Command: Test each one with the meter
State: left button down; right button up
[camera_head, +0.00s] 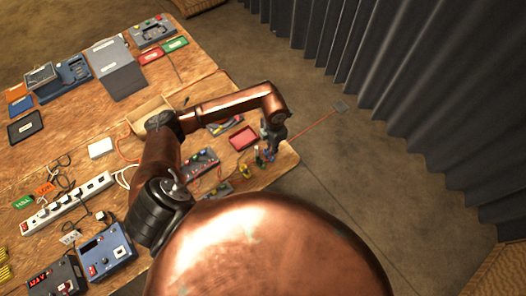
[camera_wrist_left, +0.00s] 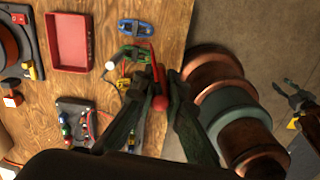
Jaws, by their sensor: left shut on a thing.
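My left gripper (camera_head: 272,138) is over the right end of the wooden table. In the left wrist view my left gripper (camera_wrist_left: 159,112) is shut on a slim red probe (camera_wrist_left: 154,72), held between its dark fingers. Beyond the probe lie a green clip-like part (camera_wrist_left: 133,54) and a blue part (camera_wrist_left: 135,27). A small grey unit with coloured terminals (camera_wrist_left: 76,122) is on the table in the wrist view. Similar grey units (camera_head: 203,164) show in the head view. My right gripper (camera_wrist_left: 291,92) shows small over the floor in the wrist view, its jaws apart.
A red tray (camera_head: 243,138) lies near the gripper. A white power strip (camera_head: 68,207), blue device (camera_head: 104,250) and several cables crowd the table's left side. A grey box (camera_head: 116,68) stands at the back. Floor is clear right.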

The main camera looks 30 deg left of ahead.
pick_arm(q)
jog(key=a+f+n, duration=0.1)
jog(key=f+n, duration=0.2)
jog(key=n, duration=0.1)
jog(key=s+a+f+n+b, duration=0.1)
jog(key=f+n, duration=0.3)
jog(key=n, duration=0.1)
jog(key=a+f+n, duration=0.1)
jog(key=f+n, duration=0.2)
jog(key=n, duration=0.1)
jog(key=shift+s+a+f+n+b, duration=0.15)
jog(key=shift+s+f+n+b, duration=0.15)
jog(key=shift+s+n+b, duration=0.1)
jog(key=shift+f, duration=0.4)
jog(key=shift+w, duration=0.1)
pick_arm(e)
jog(key=shift+s+f, duration=0.7)
jog(key=shift+f, duration=0.25)
jog(key=shift+d+r, duration=0.2)
jog(key=shift+d, duration=0.05)
pick_arm(q)
jog(key=shift+f, duration=0.25)
pick_arm(e)
jog(key=shift+a+f, duration=0.15)
jog(key=shift+a, duration=0.05)
pick_arm(q)
jog(key=shift+f+b, duration=0.45)
pick_arm(e)
jog(key=shift+s+f, duration=0.1)
jog(key=shift+f, duration=0.2)
